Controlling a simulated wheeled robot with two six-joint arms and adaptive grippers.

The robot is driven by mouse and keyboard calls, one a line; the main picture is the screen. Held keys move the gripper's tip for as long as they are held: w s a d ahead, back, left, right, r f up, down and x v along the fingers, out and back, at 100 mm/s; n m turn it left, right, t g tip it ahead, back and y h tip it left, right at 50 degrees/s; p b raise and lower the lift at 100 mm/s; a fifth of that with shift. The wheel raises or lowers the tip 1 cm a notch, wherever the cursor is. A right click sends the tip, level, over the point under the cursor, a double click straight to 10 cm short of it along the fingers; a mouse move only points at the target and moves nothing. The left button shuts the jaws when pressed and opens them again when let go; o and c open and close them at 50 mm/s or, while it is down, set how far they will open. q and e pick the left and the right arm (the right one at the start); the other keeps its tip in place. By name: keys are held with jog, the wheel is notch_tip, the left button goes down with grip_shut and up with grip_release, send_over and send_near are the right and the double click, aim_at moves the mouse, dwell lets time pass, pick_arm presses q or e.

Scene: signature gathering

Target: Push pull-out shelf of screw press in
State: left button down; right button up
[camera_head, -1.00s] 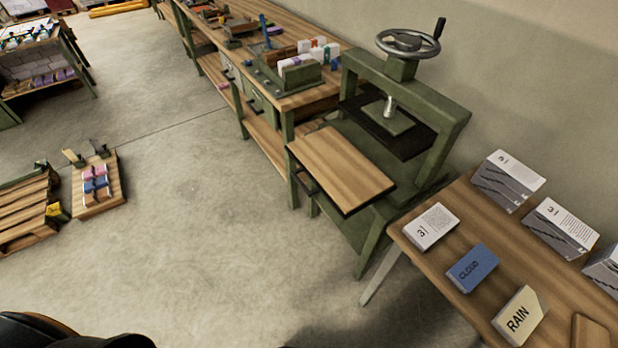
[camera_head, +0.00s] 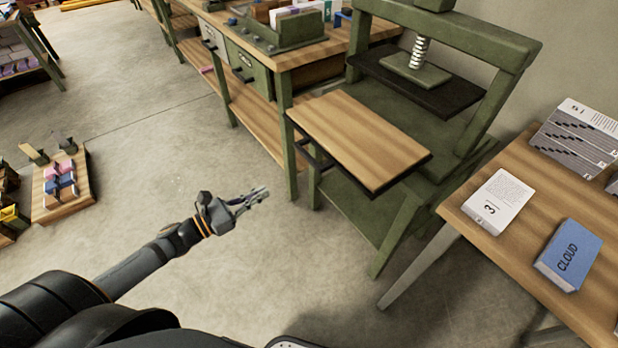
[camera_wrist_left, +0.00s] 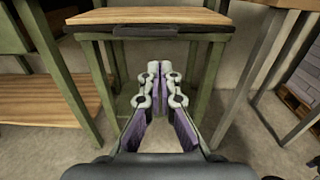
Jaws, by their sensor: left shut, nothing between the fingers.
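The green screw press (camera_head: 455,120) stands against the wall, with its screw and plate (camera_head: 418,65) above a dark bed. Its wooden pull-out shelf (camera_head: 360,135) sticks out toward me, with a dark handle along its front edge. The shelf also shows in the left wrist view (camera_wrist_left: 150,17), with the dark handle (camera_wrist_left: 145,31) below its front edge. My left gripper (camera_head: 262,192) is shut and empty, in front of and to the left of the shelf, apart from it. In the left wrist view its fingers (camera_wrist_left: 160,72) are together, below the shelf's front edge. My right gripper is not in view.
A workbench (camera_head: 290,55) with drawers adjoins the press on the left. A table (camera_head: 520,215) with a white block and a blue CLOUD block (camera_head: 570,255) stands at the right. The floor between is clear.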

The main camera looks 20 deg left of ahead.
pick_arm(q)
jog(key=b, duration=0.6)
send_near(314, 165)
jog(key=p+x, duration=0.1)
jog(key=x, duration=0.4)
jog(key=shift+w, duration=0.3)
jog(key=shift+w+d+f, duration=0.1)
jog(key=shift+w+d, duration=0.35)
jog(key=shift+w, duration=0.05)
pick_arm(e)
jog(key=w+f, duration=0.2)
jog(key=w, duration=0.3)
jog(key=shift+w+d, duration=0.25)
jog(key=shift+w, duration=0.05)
pick_arm(q)
jog(key=shift+p, duration=0.3)
